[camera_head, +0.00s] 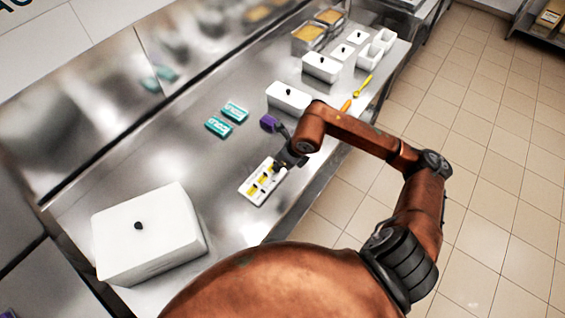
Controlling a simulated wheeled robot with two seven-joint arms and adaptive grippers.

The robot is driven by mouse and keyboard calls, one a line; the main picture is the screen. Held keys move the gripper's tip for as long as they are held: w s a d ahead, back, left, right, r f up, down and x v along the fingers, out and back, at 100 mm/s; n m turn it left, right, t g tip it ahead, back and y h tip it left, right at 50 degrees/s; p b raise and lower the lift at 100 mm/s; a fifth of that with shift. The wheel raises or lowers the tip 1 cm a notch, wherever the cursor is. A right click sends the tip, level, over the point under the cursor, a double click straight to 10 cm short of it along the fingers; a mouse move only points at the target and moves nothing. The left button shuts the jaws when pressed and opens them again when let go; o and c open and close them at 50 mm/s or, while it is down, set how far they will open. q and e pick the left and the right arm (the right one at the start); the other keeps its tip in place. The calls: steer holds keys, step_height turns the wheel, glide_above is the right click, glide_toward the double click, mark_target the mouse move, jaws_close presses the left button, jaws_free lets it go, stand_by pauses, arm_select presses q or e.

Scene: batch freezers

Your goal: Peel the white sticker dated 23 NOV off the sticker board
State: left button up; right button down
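The sticker board (251,196) is a small white board lying near the counter's front edge, with yellow and white stickers on it. The dates are too small to read, so I cannot tell which sticker is the 23 NOV one. My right gripper (281,166) is low at the board's upper right end and covers part of it. The fingertips are dark and small, so I cannot tell whether they are open or shut, or whether they touch a sticker. My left gripper is not in view.
A large white lidded box (150,250) stands at the left. Two teal packs (219,127) and a purple object (268,122) lie behind the board. A white lidded container (289,97) and several others stand farther right, near a yellow utensil (363,87). The counter between box and board is clear.

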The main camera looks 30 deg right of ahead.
steer(key=s+a+r, duration=0.4)
steer(key=s+a, duration=0.1)
steer(key=shift+r, duration=0.15)
steer(key=shift+a+r+p, duration=0.1)
steer(key=shift+r+p, duration=0.2)
steer(key=shift+r, duration=0.05)
steer(key=shift+r+p, duration=0.8)
steer(key=shift+r, duration=1)
steer(key=shift+r, duration=0.2)
